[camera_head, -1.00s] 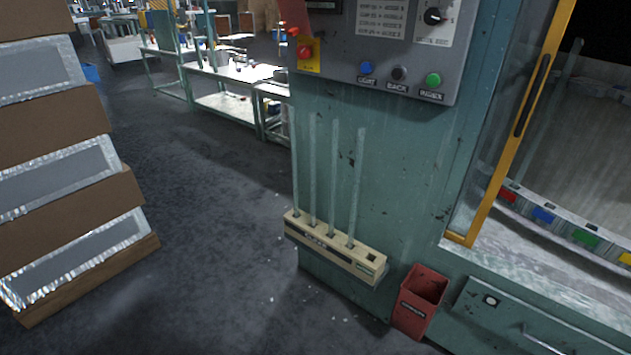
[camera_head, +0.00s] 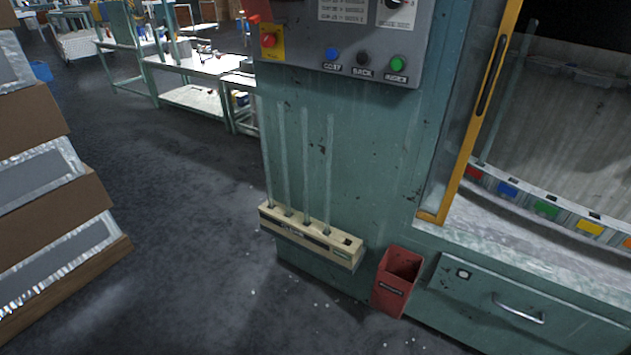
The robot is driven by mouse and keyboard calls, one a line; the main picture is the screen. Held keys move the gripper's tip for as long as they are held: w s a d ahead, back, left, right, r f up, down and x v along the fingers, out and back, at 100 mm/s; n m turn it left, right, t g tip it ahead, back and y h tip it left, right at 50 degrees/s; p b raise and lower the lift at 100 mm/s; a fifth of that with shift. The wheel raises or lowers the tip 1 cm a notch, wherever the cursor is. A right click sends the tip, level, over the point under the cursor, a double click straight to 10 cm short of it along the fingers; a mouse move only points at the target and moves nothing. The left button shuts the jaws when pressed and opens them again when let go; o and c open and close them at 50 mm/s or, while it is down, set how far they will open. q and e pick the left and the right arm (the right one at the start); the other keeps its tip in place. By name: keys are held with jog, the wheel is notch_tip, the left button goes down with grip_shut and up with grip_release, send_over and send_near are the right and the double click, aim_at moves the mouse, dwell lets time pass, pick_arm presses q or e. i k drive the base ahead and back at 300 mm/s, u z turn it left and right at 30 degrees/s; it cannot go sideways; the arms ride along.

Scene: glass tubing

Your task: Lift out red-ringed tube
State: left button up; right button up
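Several clear glass tubes (camera_head: 328,170) stand upright in a cream rack (camera_head: 310,235) fixed to the front of the green machine cabinet. The rack's rightmost hole is empty. No red-ringed tube can be made out among them. Inside the machine, a row of coloured blocks runs along a curved rail, among them a red block (camera_head: 473,172); a clear rod (camera_head: 507,95) leans behind the window frame, and no ring shows on it. Neither of my grippers is in view.
A red bin (camera_head: 397,280) is mounted right of the rack. A yellow-framed door (camera_head: 470,120) borders the machine opening. A drawer with a handle (camera_head: 518,309) is below. Stacked boxes (camera_head: 45,180) stand at the left. The floor (camera_head: 170,230) between is clear.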

aim_at(330, 117)
jog(key=z, duration=1)
jog(key=i, duration=0.65)
jog(key=u, duration=2.2)
